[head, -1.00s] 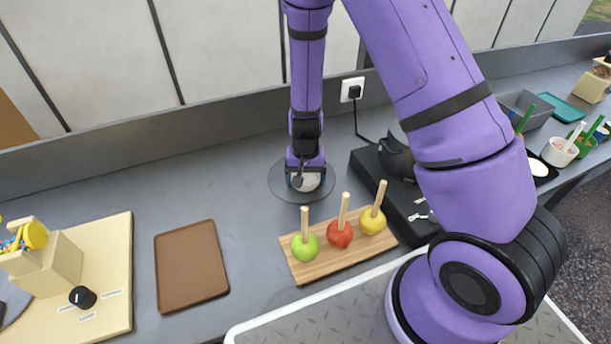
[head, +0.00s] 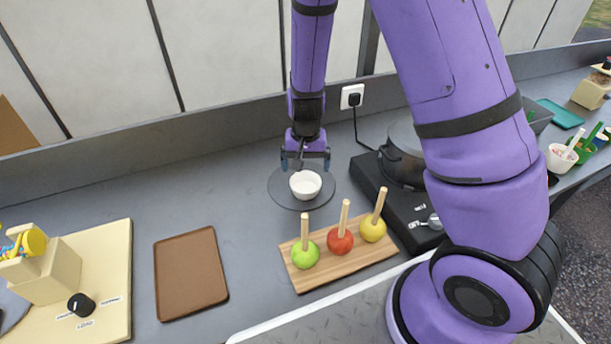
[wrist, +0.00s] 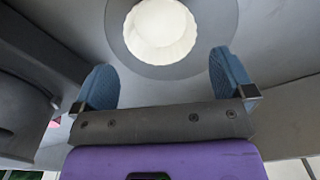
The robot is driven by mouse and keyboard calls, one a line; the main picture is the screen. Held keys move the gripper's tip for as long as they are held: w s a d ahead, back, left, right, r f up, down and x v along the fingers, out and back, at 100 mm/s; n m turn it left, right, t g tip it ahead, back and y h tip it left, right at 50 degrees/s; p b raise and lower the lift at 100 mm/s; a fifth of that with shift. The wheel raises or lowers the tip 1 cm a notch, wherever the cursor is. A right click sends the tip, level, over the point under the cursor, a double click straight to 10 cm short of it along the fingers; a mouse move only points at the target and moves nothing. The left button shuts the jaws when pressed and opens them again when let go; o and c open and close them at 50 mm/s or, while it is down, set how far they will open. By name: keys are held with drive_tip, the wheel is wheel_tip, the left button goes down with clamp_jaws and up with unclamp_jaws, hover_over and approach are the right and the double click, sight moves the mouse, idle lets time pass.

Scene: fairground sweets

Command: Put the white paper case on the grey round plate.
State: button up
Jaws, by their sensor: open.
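The white paper case (head: 305,185) sits upright on the grey round plate (head: 283,197), inside its rim. In the wrist view the case (wrist: 160,30) also rests on the plate (wrist: 226,22), beyond my fingertips. My gripper (head: 305,160) is open and empty, above and behind the case in the head view. In the wrist view its two blue fingers (wrist: 163,80) are spread wide, apart from the case.
A wooden board (head: 318,278) with a green, a red and a yellow apple on sticks stands in front of the plate. A black hob (head: 400,212) with a pan is to the right. A brown tray (head: 190,274) lies to the left. Counter left of the plate is clear.

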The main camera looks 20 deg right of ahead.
drive_tip(key=s+d+r+n+t+y, duration=0.1)
drive_tip(key=s+r, duration=0.3)
drive_tip(key=r, duration=0.8)
drive_tip(key=s+d+r+n+t+y, duration=0.1)
drive_tip(key=s+d+r, duration=0.15)
drive_tip(key=r, duration=0.95)
drive_tip(key=s+d+r+n+t+h, duration=0.1)
drive_tip(key=s+r, duration=0.4)
drive_tip(key=s, duration=0.3)
drive_tip(key=s+d+r+n+t+h, duration=0.1)
drive_tip(key=s+d+r+t, duration=0.1)
drive_tip(key=s+r, duration=0.3)
drive_tip(key=s, duration=0.4)
drive_tip(key=shift+s+d+r+n, duration=0.2)
drive_tip(key=shift+s+r+n, duration=0.1)
drive_tip(key=shift+r, duration=0.05)
